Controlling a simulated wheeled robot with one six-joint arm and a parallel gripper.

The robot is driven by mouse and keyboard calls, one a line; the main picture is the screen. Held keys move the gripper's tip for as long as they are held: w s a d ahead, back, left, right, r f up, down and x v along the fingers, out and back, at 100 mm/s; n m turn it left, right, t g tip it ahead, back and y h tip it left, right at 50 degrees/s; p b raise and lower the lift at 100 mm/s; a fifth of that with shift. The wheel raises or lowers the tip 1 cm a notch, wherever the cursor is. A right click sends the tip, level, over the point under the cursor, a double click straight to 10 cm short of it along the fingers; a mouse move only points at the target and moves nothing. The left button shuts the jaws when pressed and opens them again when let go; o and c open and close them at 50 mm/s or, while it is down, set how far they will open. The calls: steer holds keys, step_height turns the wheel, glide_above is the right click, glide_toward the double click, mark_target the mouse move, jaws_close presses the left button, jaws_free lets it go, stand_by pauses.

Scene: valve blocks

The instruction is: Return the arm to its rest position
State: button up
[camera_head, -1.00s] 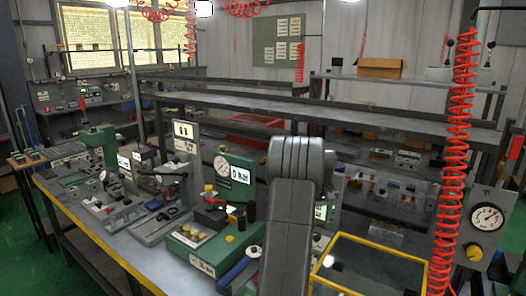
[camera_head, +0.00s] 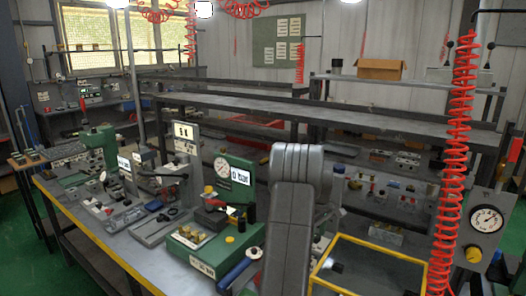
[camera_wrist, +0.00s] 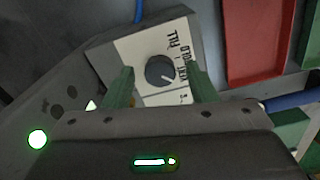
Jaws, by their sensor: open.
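My grey arm (camera_head: 290,225) rises in the front middle of the head view, bent at its elbow. It hides part of the bench, and my gripper cannot be made out there. In the wrist view my gripper (camera_wrist: 163,80) shows two green fingers, spread apart with nothing held between them. Beyond and between them is a dark round knob (camera_wrist: 160,70) on a pale plate lettered FILL, HOLD and VENT. Whether the fingers touch the plate is unclear; the knob stands free of both.
A green test block with a gauge (camera_head: 222,167) stands left of my arm. A yellow-rimmed tray (camera_head: 372,243) is at right, near a red coiled hose (camera_head: 462,130). A red bin (camera_wrist: 262,40) shows in the wrist view. Air above the bench is mostly clear.

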steer(key=n, duration=0.2)
steer(key=shift+n, duration=0.3)
step_height(320, 180, up, 13)
steer(key=b, duration=0.1)
steer(key=shift+f, duration=0.15)
